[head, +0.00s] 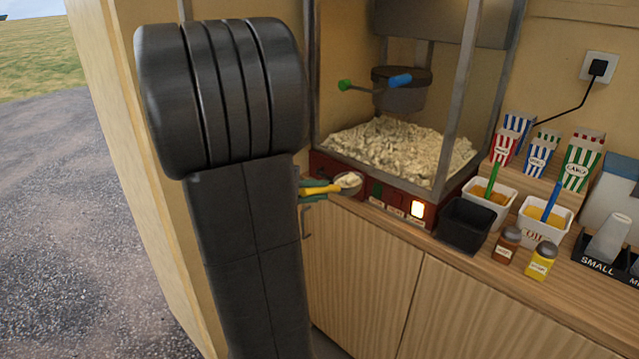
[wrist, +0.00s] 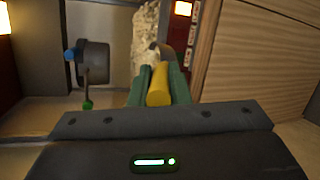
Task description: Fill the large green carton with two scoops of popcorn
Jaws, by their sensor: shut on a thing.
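My gripper (head: 313,191), with green fingers, is shut on the yellow handle of the scoop (head: 324,189). The metal bowl of the scoop points right, in front of the popcorn machine's red base, and pale popcorn (head: 350,180) shows in it. In the wrist view the yellow scoop handle (wrist: 158,88) lies between the fingers; its bowl is mostly hidden. A heap of popcorn (head: 400,148) lies in the glass-sided machine. The large green carton (head: 582,163), green-and-white striped, stands upright on a wooden stand at the right; its inside cannot be seen.
Red (head: 503,145) and blue striped cartons (head: 540,153) stand beside the green one. Before them are a black bin (head: 465,226), two white tubs with coloured handles, two shakers (head: 541,263) and a cup holder. A kettle (head: 400,92) hangs inside the machine. My arm hides the left side.

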